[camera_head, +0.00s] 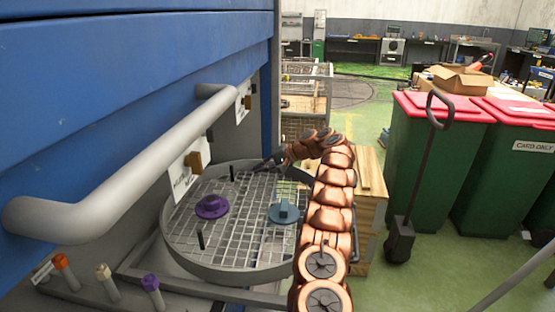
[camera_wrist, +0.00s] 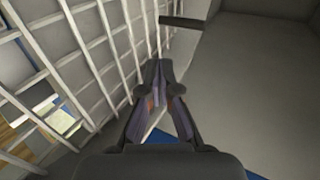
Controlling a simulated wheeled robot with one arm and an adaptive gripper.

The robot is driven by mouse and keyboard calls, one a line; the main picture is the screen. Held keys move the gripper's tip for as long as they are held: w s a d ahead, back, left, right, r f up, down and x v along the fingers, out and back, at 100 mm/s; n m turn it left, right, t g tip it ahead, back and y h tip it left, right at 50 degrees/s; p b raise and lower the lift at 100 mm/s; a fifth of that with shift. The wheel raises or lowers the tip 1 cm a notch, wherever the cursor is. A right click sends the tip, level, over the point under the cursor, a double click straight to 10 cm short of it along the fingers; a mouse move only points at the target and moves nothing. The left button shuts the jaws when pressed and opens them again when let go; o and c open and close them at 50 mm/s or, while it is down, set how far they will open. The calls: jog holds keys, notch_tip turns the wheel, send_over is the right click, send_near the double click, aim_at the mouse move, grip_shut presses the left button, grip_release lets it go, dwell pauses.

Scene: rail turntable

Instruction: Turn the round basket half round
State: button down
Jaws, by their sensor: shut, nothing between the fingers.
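The round basket (camera_head: 183,254) is a grey ring with a wire-grid floor, in the middle of the head view, beside the blue cabinet. A purple knobbed part (camera_head: 212,206) and a blue-grey part (camera_head: 284,212) sit on its grid. Several short dark pegs stand up from it, one of them at the front left (camera_head: 200,240). My gripper (camera_head: 257,168) is shut and empty, over the far part of the basket. In the wrist view my gripper (camera_wrist: 158,68) points along the wire grid (camera_wrist: 95,55) with a dark bar (camera_wrist: 183,22) just beyond its tips. I cannot tell whether they touch.
A blue cabinet (camera_head: 120,75) with a thick grey handle bar (camera_head: 125,180) stands close on the left. Capped posts, orange (camera_head: 61,261) and purple (camera_head: 150,282) among them, stand at the front left. Green bins with red lids (camera_head: 425,160) and a wooden block (camera_head: 370,205) are on the right.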

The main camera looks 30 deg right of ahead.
jog(key=shift+w+d+p+v, duration=0.1)
jog(key=shift+p+v, duration=0.1)
jog(key=shift+v, duration=0.5)
jog(key=shift+w+d+p+v, duration=0.1)
jog(key=shift+p+v, duration=0.1)
jog(key=shift+v, duration=0.55)
jog(key=shift+w+p+v, duration=0.15)
jog(key=shift+p+v, duration=0.05)
jog(key=shift+v, duration=0.5)
jog(key=shift+s+d+r+p, duration=0.15)
jog(key=shift+d+r+p, duration=0.15)
jog(key=shift+r+p, duration=0.3)
jog(key=shift+s+d+r+p, duration=0.15)
jog(key=shift+s+d+p, duration=0.35)
jog(key=shift+p, duration=0.6)
jog(key=shift+w+d, duration=0.1)
